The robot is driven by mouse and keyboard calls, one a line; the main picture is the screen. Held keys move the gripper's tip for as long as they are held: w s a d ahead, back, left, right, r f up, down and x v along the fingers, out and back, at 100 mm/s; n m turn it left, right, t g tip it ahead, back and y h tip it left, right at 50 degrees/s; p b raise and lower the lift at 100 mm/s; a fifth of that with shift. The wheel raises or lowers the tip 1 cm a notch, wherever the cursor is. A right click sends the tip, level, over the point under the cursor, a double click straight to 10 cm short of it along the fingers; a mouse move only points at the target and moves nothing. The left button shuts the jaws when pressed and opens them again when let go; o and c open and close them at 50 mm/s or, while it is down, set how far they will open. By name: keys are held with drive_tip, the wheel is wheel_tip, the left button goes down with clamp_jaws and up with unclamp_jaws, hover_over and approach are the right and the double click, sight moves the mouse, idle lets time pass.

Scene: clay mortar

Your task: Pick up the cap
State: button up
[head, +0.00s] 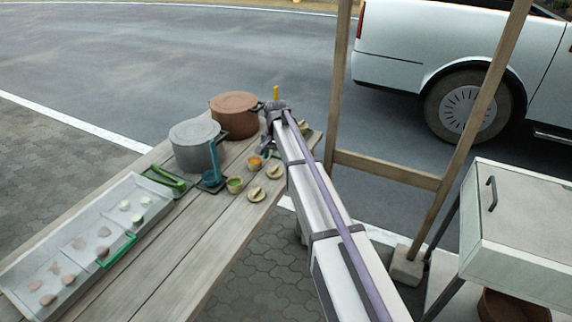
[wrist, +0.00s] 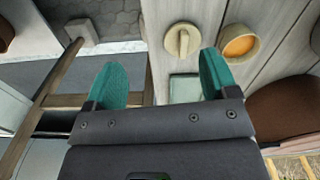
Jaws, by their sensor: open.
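Two round tan caps, each with a raised ridge, lie on the wooden table in the head view, one nearer (head: 256,194) and one farther (head: 274,171). One tan cap (wrist: 182,40) shows in the wrist view, flat on the planks beyond the fingertips; it looks like the farther one. My gripper (wrist: 162,62) has two teal fingers spread wide with nothing between them. In the head view my gripper (head: 270,138) is at the table's far end, partly hidden by my arm.
An orange-filled bowl (wrist: 238,43) sits right of the cap, and a pale green square (wrist: 185,88) lies near the fingers. A brown pot (head: 232,117), grey pot (head: 195,146), blue holder (head: 213,178) and white tray (head: 75,253) share the table. A wooden post (head: 340,80) stands beyond.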

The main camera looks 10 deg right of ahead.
drive_tip(key=m, duration=0.1)
hover_over(274, 168)
wheel_tip(274, 168, down, 11)
drive_tip(key=b, duration=1.1)
drive_tip(key=shift+s, duration=0.1)
drive_tip(key=shift+r, duration=0.2)
drive_tip(key=c, duration=0.7)
